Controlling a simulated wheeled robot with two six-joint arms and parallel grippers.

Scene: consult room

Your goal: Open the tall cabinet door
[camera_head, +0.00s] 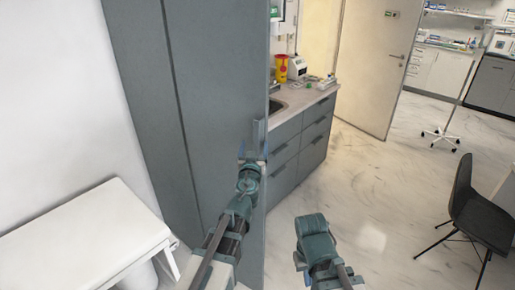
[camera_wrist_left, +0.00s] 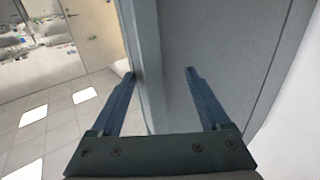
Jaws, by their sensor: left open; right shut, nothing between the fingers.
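The tall grey cabinet (camera_head: 222,75) stands at the left of centre in the head view, its front panel upright. A slim upright bar (camera_head: 259,134), which looks like its handle, is near the panel's right edge. My left gripper (camera_head: 251,155) is at this bar, by the edge. In the left wrist view its two fingers (camera_wrist_left: 160,75) are spread, with the grey cabinet surface (camera_wrist_left: 222,45) behind them. I cannot tell whether the bar lies between the fingers or touches them. My right gripper (camera_head: 313,222) is low in front of the floor, away from the cabinet, its fingertips hard to make out.
A white bench-like unit (camera_head: 85,240) stands at lower left. A grey drawer counter (camera_head: 300,145) with a yellow container (camera_head: 281,68) is right of the cabinet. A black chair (camera_head: 475,205) is at far right. The marble floor (camera_head: 385,185) between is clear.

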